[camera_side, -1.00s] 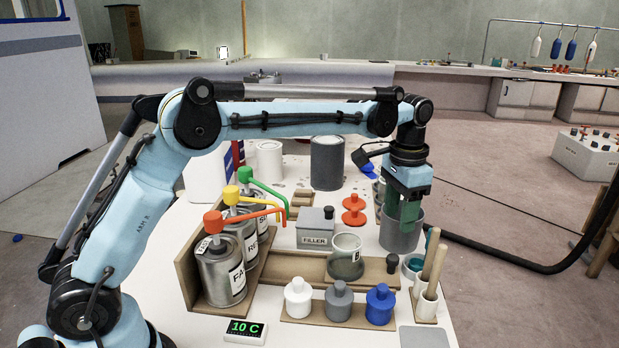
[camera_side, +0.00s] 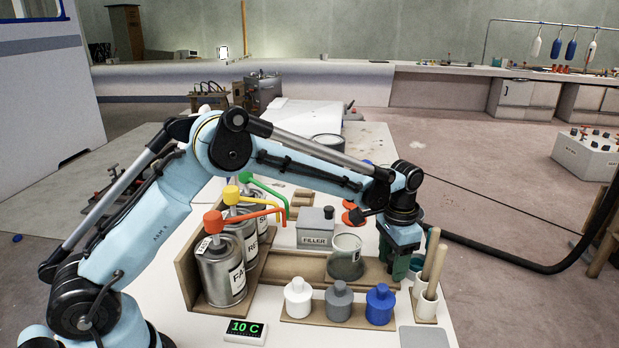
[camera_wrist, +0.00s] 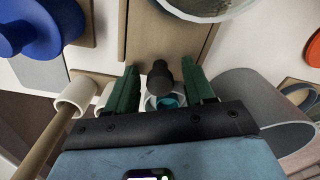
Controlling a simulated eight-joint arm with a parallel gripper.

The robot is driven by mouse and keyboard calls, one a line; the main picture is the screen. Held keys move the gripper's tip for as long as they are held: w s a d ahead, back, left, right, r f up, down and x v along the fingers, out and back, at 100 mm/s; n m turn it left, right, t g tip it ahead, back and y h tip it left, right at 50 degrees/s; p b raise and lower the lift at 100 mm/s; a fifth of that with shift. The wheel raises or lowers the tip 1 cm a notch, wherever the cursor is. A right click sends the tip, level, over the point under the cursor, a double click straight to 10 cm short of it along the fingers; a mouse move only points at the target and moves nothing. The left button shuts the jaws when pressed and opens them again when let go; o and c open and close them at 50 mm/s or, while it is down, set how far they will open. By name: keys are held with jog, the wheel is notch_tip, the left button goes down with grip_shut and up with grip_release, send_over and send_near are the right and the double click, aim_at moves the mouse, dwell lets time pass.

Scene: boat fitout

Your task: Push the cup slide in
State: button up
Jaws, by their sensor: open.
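The cup slide (camera_side: 300,265) is a brown wooden board lying on the white bench. A grey-green cup (camera_side: 345,257) stands on it, and the cup's rim also shows at the top of the wrist view (camera_wrist: 205,10). In the wrist view the slide's board (camera_wrist: 165,38) ends near a dark knob (camera_wrist: 160,78). The knob appears between the two green fingers of my gripper (camera_wrist: 161,88), with gaps on both sides. My gripper (camera_side: 399,268) is open and low at the slide's right end in the side view, where it hides the knob.
White, grey and blue bottles (camera_side: 380,304) stand in front of the slide. Upright wooden rods in white holders (camera_side: 427,300) are close to the right of my gripper. A grey FILLER box (camera_side: 315,232) and tins with coloured spouts (camera_side: 222,270) are behind and left.

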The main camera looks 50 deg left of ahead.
aim_at(350, 257)
jog(key=shift+f, duration=0.1)
grip_shut()
dwell(0.3)
jog(key=s+a, duration=0.6)
jog(key=shift+s+a, duration=0.15)
jog(key=shift+a, duration=0.05)
grip_release()
